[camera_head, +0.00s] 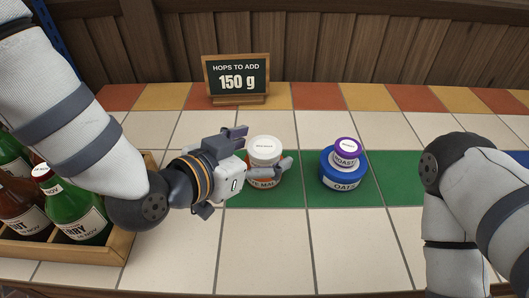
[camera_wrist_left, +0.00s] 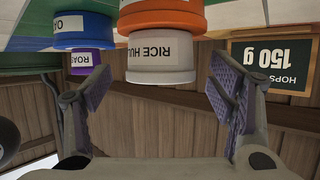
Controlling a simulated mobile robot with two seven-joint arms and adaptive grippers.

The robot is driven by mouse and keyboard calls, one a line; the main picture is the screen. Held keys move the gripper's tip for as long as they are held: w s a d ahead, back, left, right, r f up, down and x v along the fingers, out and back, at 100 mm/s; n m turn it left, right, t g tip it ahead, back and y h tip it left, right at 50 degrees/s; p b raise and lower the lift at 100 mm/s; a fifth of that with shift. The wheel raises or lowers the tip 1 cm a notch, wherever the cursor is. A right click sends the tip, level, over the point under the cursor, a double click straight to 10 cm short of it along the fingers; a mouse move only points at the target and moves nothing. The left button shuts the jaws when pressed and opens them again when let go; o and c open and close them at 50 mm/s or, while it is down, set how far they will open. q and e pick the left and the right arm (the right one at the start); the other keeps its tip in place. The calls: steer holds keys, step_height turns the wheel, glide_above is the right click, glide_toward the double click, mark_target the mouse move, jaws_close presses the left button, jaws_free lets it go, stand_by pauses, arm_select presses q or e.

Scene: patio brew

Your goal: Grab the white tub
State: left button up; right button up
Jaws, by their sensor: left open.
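The white tub (camera_head: 265,146), labelled "RICE HU…" in the wrist view (camera_wrist_left: 160,62), sits on top of an orange tub (camera_head: 264,184) on the green tile strip. The wrist view is upside down, so the orange tub (camera_wrist_left: 160,18) shows above it there. My left gripper (camera_head: 262,149) is open, coming in from the left at the stack. In the wrist view its fingers (camera_wrist_left: 160,90) stand apart, one to each side of the white tub. I cannot tell whether either touches it. My right arm shows at the right edge; its gripper is out of view.
A blue oats tub (camera_head: 345,174) with a small purple roast tub (camera_head: 345,150) on it stands just right of the stack. A wooden crate (camera_head: 118,245) of bottles is at the left. A "150 g" hops sign (camera_head: 237,78) stands behind. The front tiles are clear.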

arm_select(q)
steer(key=shift+w+d+f, duration=0.3)
steer(key=shift+w+d, duration=0.1)
steer(key=shift+w, duration=0.15)
steer(key=c, duration=1.1)
steer(key=shift+r, duration=0.15)
steer(key=shift+c, duration=0.2)
